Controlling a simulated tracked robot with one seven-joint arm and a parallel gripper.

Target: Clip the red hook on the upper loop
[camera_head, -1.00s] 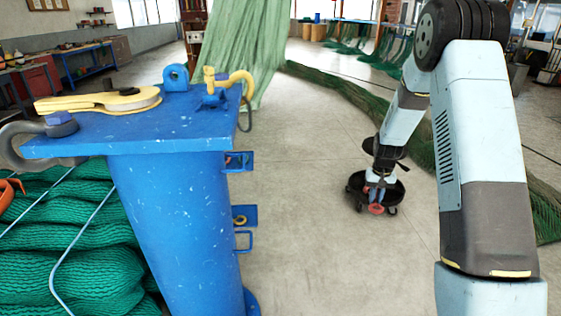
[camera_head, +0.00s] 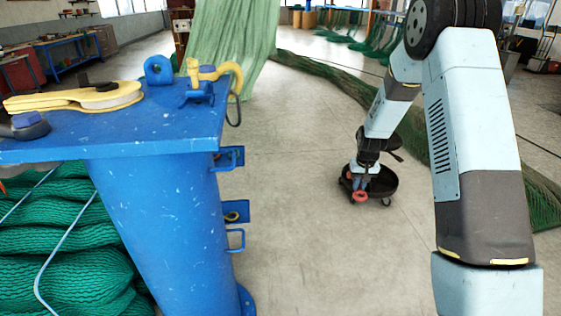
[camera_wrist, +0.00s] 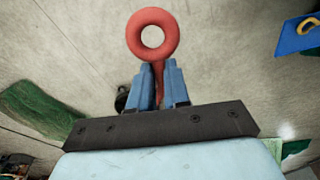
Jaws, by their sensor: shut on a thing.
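My gripper (camera_head: 360,184) is shut on the red hook (camera_head: 361,196), out over the floor to the right of the blue post (camera_head: 160,220) and apart from it. In the wrist view the blue fingers (camera_wrist: 158,88) pinch the hook's shank, and its round red eye (camera_wrist: 153,34) stands beyond the fingertips. The rest of the hook is hidden. On the post's right side sit an upper blue bracket with a loop (camera_head: 238,156) and a lower bracket (camera_head: 236,211) with a yellow ring. A blue loop (camera_head: 236,240) is below that. A blue plate with a yellow ring (camera_wrist: 298,34) shows at the wrist view's upper right.
The post's top plate (camera_head: 150,125) carries a yellow block (camera_head: 80,99), a yellow hook (camera_head: 225,72) and a blue lug (camera_head: 159,69). Green nets (camera_head: 65,245) lie left of the post. A black wheeled tray (camera_head: 383,185) stands behind my gripper. Bare floor lies between post and gripper.

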